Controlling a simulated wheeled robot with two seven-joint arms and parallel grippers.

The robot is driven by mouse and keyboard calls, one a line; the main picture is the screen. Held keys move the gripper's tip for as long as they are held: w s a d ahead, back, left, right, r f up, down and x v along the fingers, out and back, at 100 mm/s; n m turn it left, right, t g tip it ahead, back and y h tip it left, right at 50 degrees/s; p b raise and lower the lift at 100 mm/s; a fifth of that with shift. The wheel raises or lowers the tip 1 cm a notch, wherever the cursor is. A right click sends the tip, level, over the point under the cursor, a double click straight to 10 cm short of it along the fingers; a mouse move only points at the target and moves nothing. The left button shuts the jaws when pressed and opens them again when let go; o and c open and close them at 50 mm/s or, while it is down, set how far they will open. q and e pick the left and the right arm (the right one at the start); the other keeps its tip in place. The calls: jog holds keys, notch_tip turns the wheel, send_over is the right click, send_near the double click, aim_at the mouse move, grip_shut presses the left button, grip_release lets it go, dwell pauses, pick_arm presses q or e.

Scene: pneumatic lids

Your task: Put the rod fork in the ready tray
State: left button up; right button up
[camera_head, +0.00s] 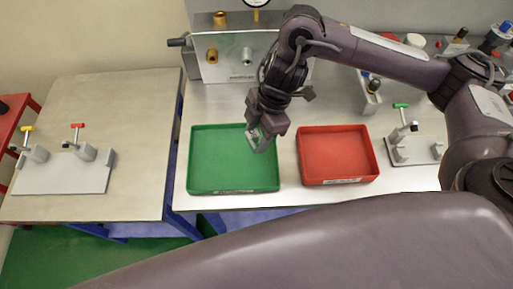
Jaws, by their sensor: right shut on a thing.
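My right gripper (262,146) points down over the right part of the green tray (200,187). It is shut on a small grey metallic piece, the rod fork (254,136), which shows only in part between the fingers. I cannot tell whether the piece touches the tray floor. The rest of the green tray is empty. An empty red tray (341,181) stands to its right. No label that I can read tells which tray is the ready one. My left gripper is not in view.
A grey panel with brass fittings and a gauge (222,68) stands behind the green tray. A clamp fixture with a green handle (413,149) is right of the red tray. A plate with red and yellow handled clamps (62,174) lies on the left table.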

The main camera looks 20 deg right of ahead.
jog(key=shift+f, duration=1.25)
notch_tip(320, 180, down, 4)
jog(key=shift+p, duration=0.3)
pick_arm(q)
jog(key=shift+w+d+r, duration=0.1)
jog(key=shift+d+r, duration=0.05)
pick_arm(e)
jog(key=shift+f, duration=0.4)
jog(key=shift+f, duration=0.1)
jog(key=o, duration=1)
